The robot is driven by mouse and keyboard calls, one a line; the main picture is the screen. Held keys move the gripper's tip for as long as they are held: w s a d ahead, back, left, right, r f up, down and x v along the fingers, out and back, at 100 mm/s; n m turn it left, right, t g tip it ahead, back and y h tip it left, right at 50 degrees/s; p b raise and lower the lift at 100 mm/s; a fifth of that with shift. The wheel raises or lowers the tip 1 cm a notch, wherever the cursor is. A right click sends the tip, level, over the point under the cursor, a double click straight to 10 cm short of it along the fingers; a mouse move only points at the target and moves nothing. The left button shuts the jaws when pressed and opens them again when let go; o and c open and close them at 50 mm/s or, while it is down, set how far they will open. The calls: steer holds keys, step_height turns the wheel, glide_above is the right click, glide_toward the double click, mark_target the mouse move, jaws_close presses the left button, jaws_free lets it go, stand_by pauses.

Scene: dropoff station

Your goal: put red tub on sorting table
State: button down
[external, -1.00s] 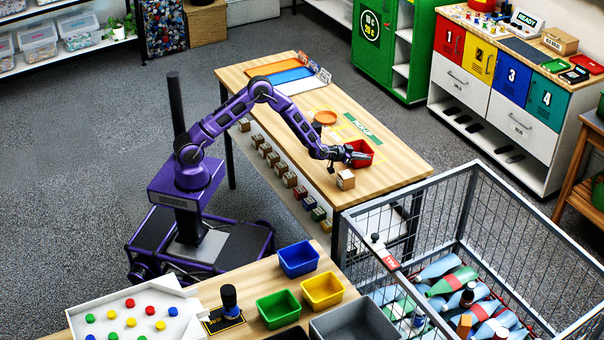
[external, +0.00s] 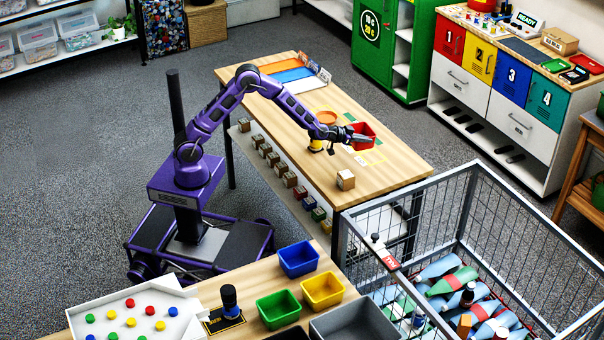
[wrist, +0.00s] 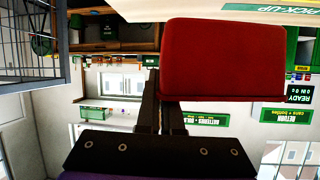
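The red tub (external: 366,130) is held by my gripper (external: 352,137) above the far wooden table, which has colored mats and printed labels. In the wrist view the tub (wrist: 222,62) fills the upper right, and the dark fingers (wrist: 160,98) meet it at its lower left edge. The fingers are closed on the tub's wall; the exact contact is partly hidden. A nearer wooden table (external: 262,277) carries blue, green and yellow tubs; I take it as the sorting table, though no label confirms this.
The blue (external: 298,258), green (external: 278,309) and yellow (external: 322,290) tubs stand near a grey bin (external: 350,325). A white tray with colored discs (external: 135,320) is on the left. A wire cage of bottles (external: 470,260) stands right. A small carton (external: 345,180) sits on the far table.

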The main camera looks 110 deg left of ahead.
steer(key=s+d+r+m+t+h+p, duration=0.1)
steer(key=d+r+m+h, duration=0.1)
steer(key=d, duration=0.9)
steer(key=s+d+r+m+t+h+p, duration=0.1)
steer(key=s+d+r+m+h, duration=0.1)
steer(key=d, duration=0.9)
steer(key=s+d+r+m+h+p, duration=0.1)
steer(key=s+d+r+m+h, duration=0.1)
steer(key=d, duration=0.9)
steer(key=shift+r+m+t+h, duration=0.4)
steer(key=shift+r+m+h, duration=0.4)
steer(key=shift+r+h, duration=0.15)
steer(key=shift+a, duration=0.1)
steer(key=s+a+n+g+y+b, duration=0.25)
steer(key=a+n+y, duration=0.25)
steer(key=a, duration=1.3)
steer(key=s+a+n+g+y+b, duration=0.1)
steer(key=a+n+g+y+b, duration=0.25)
steer(key=a, duration=1.55)
steer(key=shift+n+t+y, duration=0.45)
steer(key=shift+t+y, duration=0.15)
steer(key=shift+t, duration=0.3)
steer(key=shift+s+d+f+b, duration=0.1)
steer(key=shift+f+b, duration=0.65)
steer(key=shift+f, duration=3.65)
steer(key=shift+s+f+b, duration=0.1)
steer(key=shift+f+b, duration=0.6)
steer(key=shift+f, duration=3.7)
